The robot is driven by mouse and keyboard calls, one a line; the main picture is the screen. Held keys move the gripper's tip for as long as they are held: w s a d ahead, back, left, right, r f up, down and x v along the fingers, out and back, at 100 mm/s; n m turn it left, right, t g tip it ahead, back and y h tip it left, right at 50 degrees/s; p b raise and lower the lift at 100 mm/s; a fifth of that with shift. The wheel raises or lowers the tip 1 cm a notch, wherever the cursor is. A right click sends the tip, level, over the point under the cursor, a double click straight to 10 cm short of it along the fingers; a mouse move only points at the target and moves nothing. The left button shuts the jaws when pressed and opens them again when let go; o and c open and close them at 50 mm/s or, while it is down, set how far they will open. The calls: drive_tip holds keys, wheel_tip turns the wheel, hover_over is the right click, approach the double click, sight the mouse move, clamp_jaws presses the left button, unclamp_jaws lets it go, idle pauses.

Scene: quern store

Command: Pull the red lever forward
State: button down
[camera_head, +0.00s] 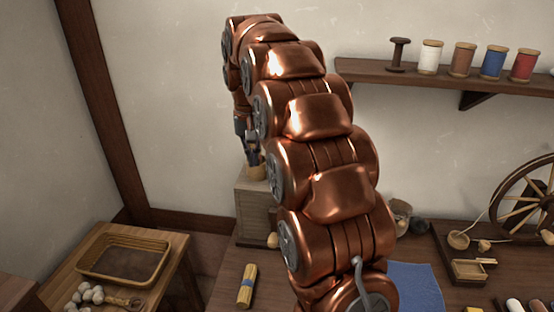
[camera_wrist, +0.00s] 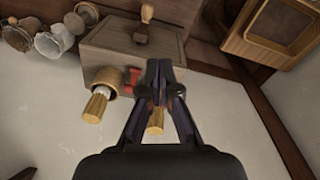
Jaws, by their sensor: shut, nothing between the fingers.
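A grey wooden box (camera_wrist: 195,48) stands in the wrist view, with wooden knobs on it. A small red part (camera_wrist: 132,78) shows on its face, just left of my fingertips; it is partly hidden by my gripper (camera_wrist: 158,65), so I cannot tell its full shape. My gripper is shut and empty, its tips close to the box face; contact cannot be told. A wooden peg end (camera_wrist: 154,122) shows between the lower finger links. In the head view the box (camera_head: 252,208) is partly behind my arm, below my gripper (camera_head: 252,158), and no red lever shows there.
A wooden knob (camera_wrist: 97,104) sticks out left of the red part; another handle (camera_wrist: 146,14) is at the box's far side. Jars (camera_wrist: 53,40) stand left of the box. In the head view, a tray (camera_head: 125,256) lies lower left and a bundle (camera_head: 247,286) lies in front.

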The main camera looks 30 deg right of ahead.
drive_tip(key=w+d+f+m+t, duration=0.1)
drive_tip(key=w+d+f+m, duration=0.2)
drive_tip(key=w+d, duration=1)
drive_tip(key=shift+w+d+m+h+p, duration=0.3)
drive_tip(key=shift+d+h+p, duration=0.1)
drive_tip(key=shift+d, duration=1.35)
drive_tip(key=shift+f, duration=0.1)
drive_tip(key=shift+w+d+f+b, duration=0.2)
drive_tip(key=shift+f+b, duration=0.45)
drive_tip(key=shift+f, duration=1)
drive_tip(key=shift+w+d+f+b, duration=0.15)
drive_tip(key=shift+f+b, duration=0.5)
drive_tip(key=shift+f, duration=1)
drive_tip(key=shift+w+d+f+b, duration=0.2)
drive_tip(key=shift+f+b, duration=0.45)
drive_tip(key=shift+f, duration=1)
drive_tip(key=shift+s+a+r, duration=0.25)
drive_tip(key=shift+s+a, duration=0.25)
drive_tip(key=shift+s+a+r+p, duration=0.15)
drive_tip(key=shift+s+a+p, duration=0.2)
drive_tip(key=shift+s+a, duration=0.4)
